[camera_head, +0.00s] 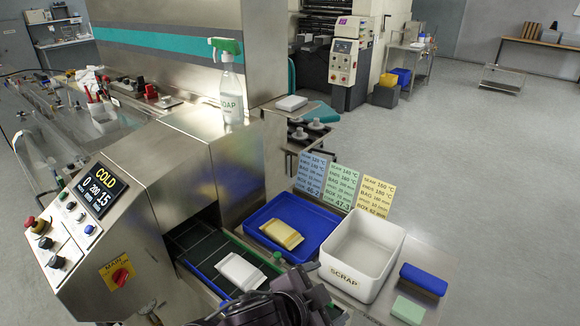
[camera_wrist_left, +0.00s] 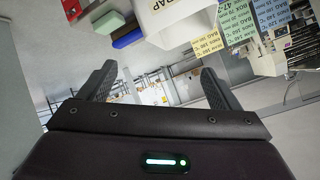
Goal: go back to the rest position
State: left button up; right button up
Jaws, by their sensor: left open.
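My left gripper (camera_head: 292,300) is a dark shape at the bottom middle of the head view, in front of the blue tray and the scrap bin. In the left wrist view my left gripper (camera_wrist_left: 160,78) has its two fingers wide apart with nothing between them. My right gripper is in neither view.
A white scrap bin (camera_head: 383,236), a blue tray (camera_head: 318,216) with a yellow pack (camera_head: 281,234), and a white pack (camera_head: 240,271) on the dark belt are close by. Three cards (camera_head: 342,186) stand behind. Blue (camera_head: 423,279) and green (camera_head: 408,309) blocks lie right.

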pick_arm(q)
jog(key=s+a+f+n+g+y, duration=0.2)
jog(key=s+a+f+n, duration=0.2)
jog(key=a, duration=0.5)
jog(key=s+a+f+n+g+y, duration=0.1)
jog(key=s+a+f+n+y, duration=0.3)
jog(key=a, duration=0.4)
jog(key=s+a+f+n+g+y, duration=0.1)
jog(key=s+a+f+n+g, duration=0.25)
jog(key=a, duration=0.55)
notch_tip(320, 180, down, 29)
jog(key=s, duration=0.1)
jog(key=s+a+f, duration=0.3)
jog(key=s+f, duration=1.6)
jog(key=s, duration=0.1)
jog(key=shift+s+n+g+y, duration=0.2)
jog(key=shift+n+g+y, duration=0.15)
jog(key=shift+g, duration=0.1)
